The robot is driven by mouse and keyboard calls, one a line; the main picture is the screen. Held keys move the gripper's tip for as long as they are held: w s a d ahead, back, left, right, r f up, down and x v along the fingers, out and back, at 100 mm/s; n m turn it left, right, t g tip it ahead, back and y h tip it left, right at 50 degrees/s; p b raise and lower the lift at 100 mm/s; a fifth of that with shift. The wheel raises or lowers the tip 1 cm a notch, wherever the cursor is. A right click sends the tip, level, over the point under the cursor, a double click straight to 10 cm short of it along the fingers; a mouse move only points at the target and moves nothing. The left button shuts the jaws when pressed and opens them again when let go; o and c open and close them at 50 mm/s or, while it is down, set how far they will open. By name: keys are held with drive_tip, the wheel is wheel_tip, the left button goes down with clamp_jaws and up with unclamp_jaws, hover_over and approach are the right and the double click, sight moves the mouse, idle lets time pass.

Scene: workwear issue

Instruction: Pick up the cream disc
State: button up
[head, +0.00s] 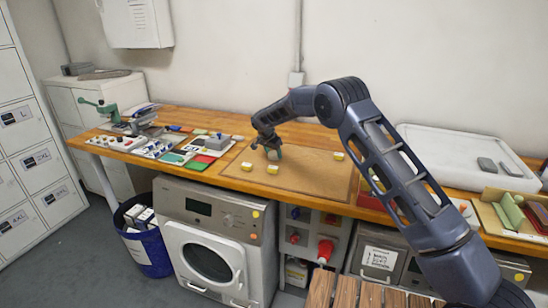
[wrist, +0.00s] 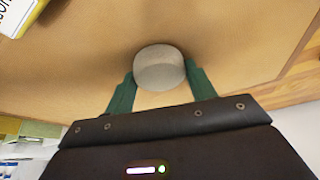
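The cream disc (wrist: 158,67) is a pale, rounded, greyish-cream piece in the wrist view, between the two green fingertips of my gripper (wrist: 160,72). One fingertip is close against each side of it. I cannot tell whether they press on it or leave a narrow gap. In the head view, my gripper (head: 268,149) is low over the tan mat (head: 310,178) on the wooden counter; the disc is too small to make out there.
Small white-and-yellow blocks lie on the mat, one in front of my gripper (head: 272,170) and one to its right (head: 338,156). Trays of small parts (head: 170,151) are at left. A grey-white tray (head: 460,158) stands at right. The mat's front right is clear.

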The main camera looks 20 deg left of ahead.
drive_tip(key=shift+c, duration=1)
drive_tip(key=shift+r, duration=0.1)
